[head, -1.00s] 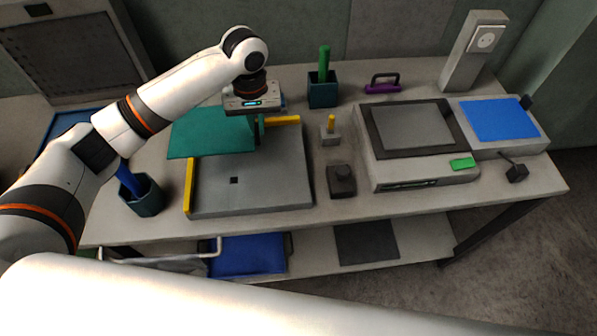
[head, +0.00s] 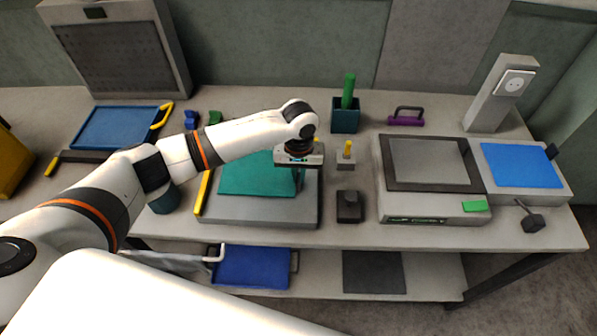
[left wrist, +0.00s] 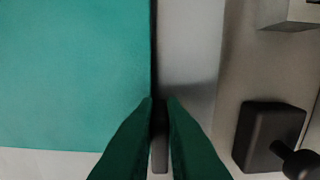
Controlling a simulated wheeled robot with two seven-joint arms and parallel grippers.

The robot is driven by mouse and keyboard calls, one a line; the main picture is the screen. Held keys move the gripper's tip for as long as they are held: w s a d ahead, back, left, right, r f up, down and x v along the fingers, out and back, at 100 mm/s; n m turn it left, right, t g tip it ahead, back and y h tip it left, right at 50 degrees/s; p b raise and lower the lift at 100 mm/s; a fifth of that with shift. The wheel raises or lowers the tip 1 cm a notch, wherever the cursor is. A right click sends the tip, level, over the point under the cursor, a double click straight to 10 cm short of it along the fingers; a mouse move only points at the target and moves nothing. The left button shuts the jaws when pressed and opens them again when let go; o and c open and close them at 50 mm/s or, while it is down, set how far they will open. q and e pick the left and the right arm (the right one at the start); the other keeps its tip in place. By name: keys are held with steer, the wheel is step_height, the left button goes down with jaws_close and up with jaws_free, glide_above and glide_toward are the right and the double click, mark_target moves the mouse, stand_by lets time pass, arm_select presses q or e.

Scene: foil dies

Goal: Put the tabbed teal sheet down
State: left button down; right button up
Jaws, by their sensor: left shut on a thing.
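The teal sheet (head: 258,176) is flat over the grey plate with yellow rails (head: 262,212), inside the plate's outline. My left gripper (head: 299,187) is shut on the sheet's right edge. In the left wrist view the teal sheet (left wrist: 75,75) fills the left side, and the gripper's fingertips (left wrist: 160,108) close at a dark strip along its edge. The tab itself is hidden between the fingers. I cannot tell whether the sheet touches the plate. The right gripper is not in view.
A black block with a knob (head: 349,207) and a small stand with a yellow peg (head: 346,156) stand just right of the plate. A grey machine (head: 432,207) stands further right. A blue tray (head: 120,127) lies at left.

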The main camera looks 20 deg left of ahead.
arm_select(q)
steer(key=shift+f, duration=0.2)
steer(key=c, duration=1.5)
jaws_free()
steer(key=shift+r, duration=0.35)
step_height(320, 180, up, 12)
steer(key=shift+f+b, duration=0.25)
steer(key=shift+b, duration=0.45)
